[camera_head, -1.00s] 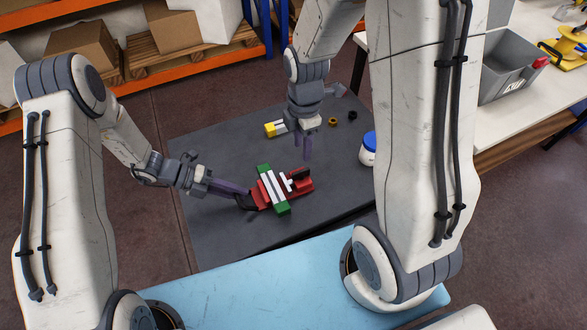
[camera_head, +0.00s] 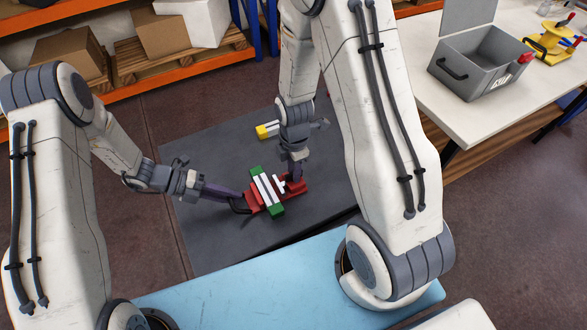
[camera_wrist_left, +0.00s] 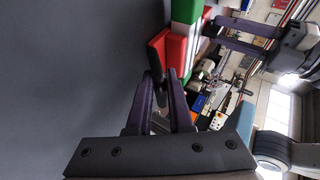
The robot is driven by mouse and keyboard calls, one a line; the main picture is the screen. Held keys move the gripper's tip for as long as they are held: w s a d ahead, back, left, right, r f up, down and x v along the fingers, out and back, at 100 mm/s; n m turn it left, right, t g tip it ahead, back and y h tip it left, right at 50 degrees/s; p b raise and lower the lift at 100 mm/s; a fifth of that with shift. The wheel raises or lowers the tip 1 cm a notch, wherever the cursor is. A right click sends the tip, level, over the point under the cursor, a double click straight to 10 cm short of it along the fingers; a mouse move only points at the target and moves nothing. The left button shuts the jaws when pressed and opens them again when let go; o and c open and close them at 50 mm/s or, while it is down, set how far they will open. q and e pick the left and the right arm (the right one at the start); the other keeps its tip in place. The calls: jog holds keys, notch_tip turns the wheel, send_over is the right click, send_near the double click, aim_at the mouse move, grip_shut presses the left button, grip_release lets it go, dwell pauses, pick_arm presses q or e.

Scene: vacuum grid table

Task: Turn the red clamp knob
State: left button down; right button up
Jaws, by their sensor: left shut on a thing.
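The red clamp (camera_head: 252,203) lies on the dark table, with green and white bars (camera_head: 268,190) across it. A black loop handle (camera_head: 238,206) is at its left end. My left gripper (camera_head: 236,196) is shut on the clamp's left end; the left wrist view shows its purple fingers (camera_wrist_left: 164,82) against a dark and red part. My right gripper (camera_head: 297,176) points down at the clamp's right end; in the left wrist view its two fingers (camera_wrist_left: 232,35) look apart. The right gripper covers part of that end, so I cannot make out a knob there.
A yellow and white block (camera_head: 267,131) lies behind the clamp on the dark table (camera_head: 215,245). A light blue surface (camera_head: 250,280) is in front. A grey bin (camera_head: 480,65) stands on the white bench at right. The dark table's left part is clear.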

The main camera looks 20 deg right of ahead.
grip_shut()
jog(key=shift+m, duration=0.3)
